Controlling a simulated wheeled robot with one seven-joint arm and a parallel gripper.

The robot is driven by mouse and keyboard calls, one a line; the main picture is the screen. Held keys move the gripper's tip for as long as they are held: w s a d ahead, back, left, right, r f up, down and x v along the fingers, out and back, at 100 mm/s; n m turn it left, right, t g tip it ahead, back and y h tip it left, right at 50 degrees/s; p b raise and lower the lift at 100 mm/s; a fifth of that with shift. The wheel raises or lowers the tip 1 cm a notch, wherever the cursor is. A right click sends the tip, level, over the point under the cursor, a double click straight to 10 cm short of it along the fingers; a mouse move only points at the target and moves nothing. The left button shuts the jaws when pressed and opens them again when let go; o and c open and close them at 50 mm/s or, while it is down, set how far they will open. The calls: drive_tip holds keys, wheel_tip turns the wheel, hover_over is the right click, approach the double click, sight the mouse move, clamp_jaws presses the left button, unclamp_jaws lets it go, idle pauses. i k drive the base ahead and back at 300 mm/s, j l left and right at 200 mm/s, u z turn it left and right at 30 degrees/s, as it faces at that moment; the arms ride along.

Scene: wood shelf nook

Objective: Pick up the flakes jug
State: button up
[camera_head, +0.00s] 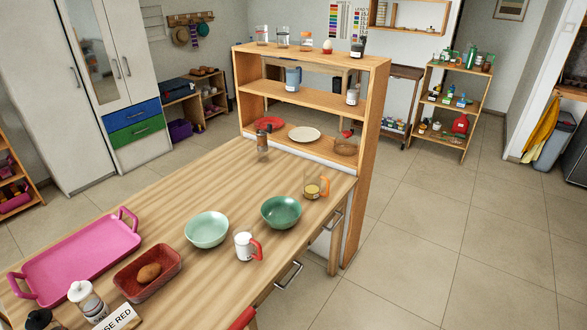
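A clear jug (313,188) with an orange handle stands upright on the far right end of the wooden table (165,215). It holds a yellowish filling that looks like flakes, too small to tell for sure. Its handle points right. A dark green bowl (281,212) sits just to its front left. A white mug (245,246) with a red-orange handle stands nearer. My gripper is not in view.
A wooden shelf unit (377,112) rises at the table's far end, close behind the jug. A light green bowl (206,230), a pink tray (80,257) and a red dish with a brown item (147,273) are on the table. Floor (440,235) to the right is clear.

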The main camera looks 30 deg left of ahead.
sight(317, 185)
drive_tip(key=i+u, duration=0.45)
drive_tip(key=i+l+u, duration=0.15)
drive_tip(key=u, duration=0.3)
drive_tip(key=i+l+u, duration=0.3)
drive_tip(key=u, duration=0.2)
drive_tip(key=i+l+u, duration=0.3)
drive_tip(key=u, duration=0.15)
drive_tip(key=i+l+u, duration=0.15)
drive_tip(key=l+u, duration=0.3)
drive_tip(key=i+l+u, duration=0.2)
drive_tip(key=u, duration=0.25)
drive_tip(key=i+l+u, duration=0.15)
drive_tip(key=l+u, duration=0.3)
drive_tip(key=i+l+u, duration=0.1)
drive_tip(key=l+u, duration=1.25)
drive_tip(key=j, duration=0.15)
